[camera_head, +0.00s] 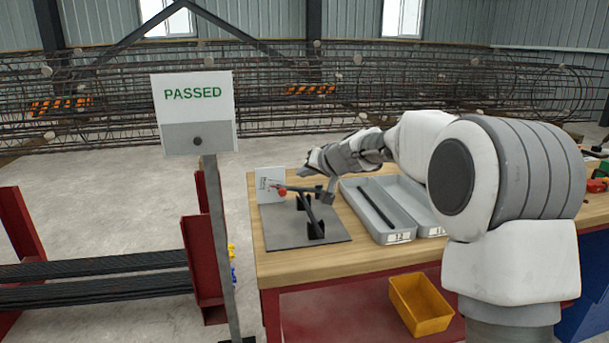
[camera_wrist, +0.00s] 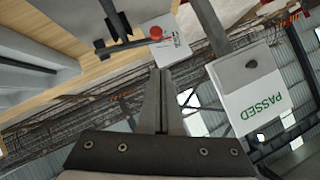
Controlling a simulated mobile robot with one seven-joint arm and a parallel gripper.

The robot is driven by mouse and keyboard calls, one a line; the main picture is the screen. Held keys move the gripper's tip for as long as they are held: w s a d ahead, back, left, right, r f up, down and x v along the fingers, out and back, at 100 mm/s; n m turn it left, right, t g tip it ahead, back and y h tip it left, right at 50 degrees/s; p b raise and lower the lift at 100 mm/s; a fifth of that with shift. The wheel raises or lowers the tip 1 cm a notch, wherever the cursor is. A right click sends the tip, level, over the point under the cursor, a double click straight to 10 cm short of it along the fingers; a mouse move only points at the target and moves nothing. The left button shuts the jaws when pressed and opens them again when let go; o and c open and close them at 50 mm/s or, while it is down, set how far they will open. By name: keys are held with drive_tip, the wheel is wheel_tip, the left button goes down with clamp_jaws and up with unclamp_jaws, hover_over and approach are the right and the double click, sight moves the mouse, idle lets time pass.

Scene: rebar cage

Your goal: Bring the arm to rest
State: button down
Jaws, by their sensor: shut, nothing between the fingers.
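My white and grey arm reaches in from the right in the head view, bent at the elbow, with its forearm out over the workbench (camera_head: 300,262). My gripper (camera_head: 308,159) points left, raised above the back of a grey fixture plate (camera_head: 325,236). In the wrist view my gripper (camera_wrist: 163,72) shows its two fingers together, with nothing between them. The fixture's lever has a red knob (camera_head: 282,191), which also shows beyond the fingertips in the wrist view (camera_wrist: 156,32). The gripper appears apart from the fixture.
A white card (camera_head: 270,184) stands behind the fixture. Grey trays (camera_head: 401,236) lie right of it, one holding a dark bar (camera_head: 377,205). A PASSED sign (camera_head: 194,105) on a post stands left of the bench.

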drive_tip(key=s+d+r+n+g+h, duration=0.1)
drive_tip(key=s+d+r, duration=0.1)
drive_tip(key=s, duration=0.9)
drive_tip(key=s+d+r+n+g+h, duration=0.1)
drive_tip(key=s+r, duration=0.1)
drive_tip(key=s, duration=0.8)
drive_tip(key=s+d+f+m+g+h, duration=0.15)
drive_tip(key=s+d+f, duration=0.3)
drive_tip(key=s, duration=0.75)
drive_tip(key=s+d+f+g+h, duration=0.15)
drive_tip(key=s+d+f, duration=0.3)
drive_tip(key=s, duration=0.75)
wheel_tip(320, 180, up, 23)
drive_tip(key=d+h+p, duration=0.1)
drive_tip(key=p, duration=2.1)
drive_tip(key=shift+s+f, duration=0.15)
drive_tip(key=shift+s, duration=0.25)
drive_tip(key=shift+d, duration=0.1)
